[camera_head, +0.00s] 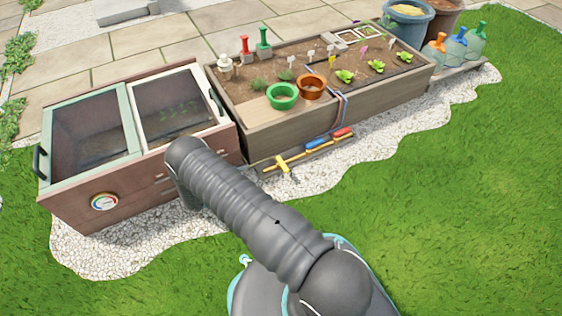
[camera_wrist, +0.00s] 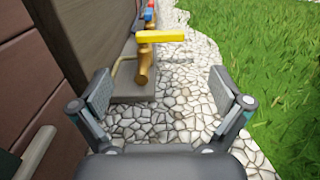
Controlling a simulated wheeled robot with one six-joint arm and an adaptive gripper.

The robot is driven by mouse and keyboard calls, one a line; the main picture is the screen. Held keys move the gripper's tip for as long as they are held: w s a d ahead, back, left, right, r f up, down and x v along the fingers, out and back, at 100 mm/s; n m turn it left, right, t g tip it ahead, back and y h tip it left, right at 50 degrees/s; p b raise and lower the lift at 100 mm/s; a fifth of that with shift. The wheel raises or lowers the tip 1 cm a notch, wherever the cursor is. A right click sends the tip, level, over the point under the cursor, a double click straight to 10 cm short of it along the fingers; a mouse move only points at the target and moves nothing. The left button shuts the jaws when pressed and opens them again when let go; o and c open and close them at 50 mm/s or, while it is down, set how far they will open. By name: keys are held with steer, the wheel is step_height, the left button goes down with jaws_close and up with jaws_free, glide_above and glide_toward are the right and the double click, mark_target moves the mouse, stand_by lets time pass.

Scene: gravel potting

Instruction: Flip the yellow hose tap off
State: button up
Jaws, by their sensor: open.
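The yellow hose tap has a bar-shaped yellow handle (camera_wrist: 160,36) on a brass body (camera_wrist: 145,66). In the wrist view it stands upper middle, beyond my fingertips, with the handle lying sideways across the picture. In the head view the yellow tap (camera_head: 281,163) is low at the front of the wooden planter, right of my arm. My gripper (camera_wrist: 164,88) is open and empty, its two fingers wide apart, and the tap is ahead of the gap, apart from them. In the head view my gripper is hidden behind my arm.
A blue tap (camera_head: 316,143) and a red tap (camera_head: 342,132) sit farther along the planter (camera_head: 380,108). A brown cold frame (camera_head: 130,195) stands left; its wall is close on the left in the wrist view. White gravel (camera_wrist: 185,105) and grass (camera_wrist: 280,60) lie right, clear.

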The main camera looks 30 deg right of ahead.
mark_target(280, 164)
steer(key=d, duration=1.3)
steer(key=shift+w+d, duration=0.25)
steer(key=shift+d, duration=0.05)
steer(key=c, duration=1.5)
steer(key=shift+o, duration=0.2)
steer(key=shift+d, duration=0.1)
